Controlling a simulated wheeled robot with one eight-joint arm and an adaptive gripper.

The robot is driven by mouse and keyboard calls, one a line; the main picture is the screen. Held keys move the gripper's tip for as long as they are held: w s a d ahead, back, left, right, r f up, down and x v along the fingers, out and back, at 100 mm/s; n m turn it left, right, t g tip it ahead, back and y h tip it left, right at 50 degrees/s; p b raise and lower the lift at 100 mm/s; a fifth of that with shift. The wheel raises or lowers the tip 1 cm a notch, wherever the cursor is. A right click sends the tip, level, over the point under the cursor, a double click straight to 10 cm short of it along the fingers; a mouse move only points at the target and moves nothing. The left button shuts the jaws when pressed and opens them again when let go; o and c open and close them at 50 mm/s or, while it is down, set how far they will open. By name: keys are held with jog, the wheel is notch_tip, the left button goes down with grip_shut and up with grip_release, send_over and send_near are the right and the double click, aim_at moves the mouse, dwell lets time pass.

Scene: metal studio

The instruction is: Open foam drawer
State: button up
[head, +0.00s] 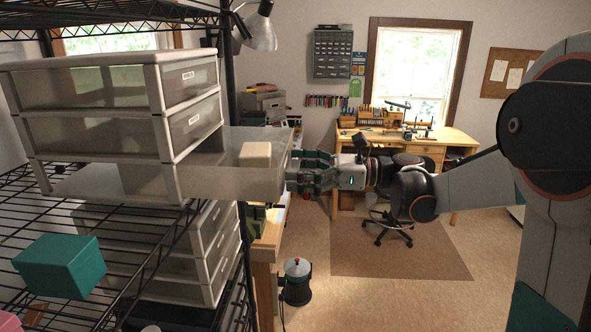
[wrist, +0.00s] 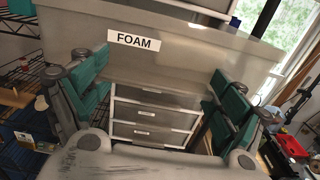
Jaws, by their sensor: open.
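The foam drawer (head: 222,183) is the translucent lower drawer of the upper white drawer unit (head: 92,135). In the head view it sticks far out to the right of the unit. A cream block (head: 255,154) shows inside it. In the wrist view the drawer front (wrist: 185,62) fills the upper part, with a white "FOAM" label (wrist: 134,41). My gripper (head: 308,172) is at the drawer's front end. Its teal fingers stand apart in the wrist view (wrist: 162,88), with nothing held between them. Whether they touch the front cannot be told.
The unit stands on a black wire shelf (head: 110,275) with a teal box (head: 60,266). A second drawer unit (head: 205,255) is below. A bench and black kettle-like pot (head: 297,282) stand beyond. Open floor lies right, before a desk (head: 440,140) and chair (head: 392,222).

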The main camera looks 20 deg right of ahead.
dwell(0.4)
jog(key=v, duration=1.2)
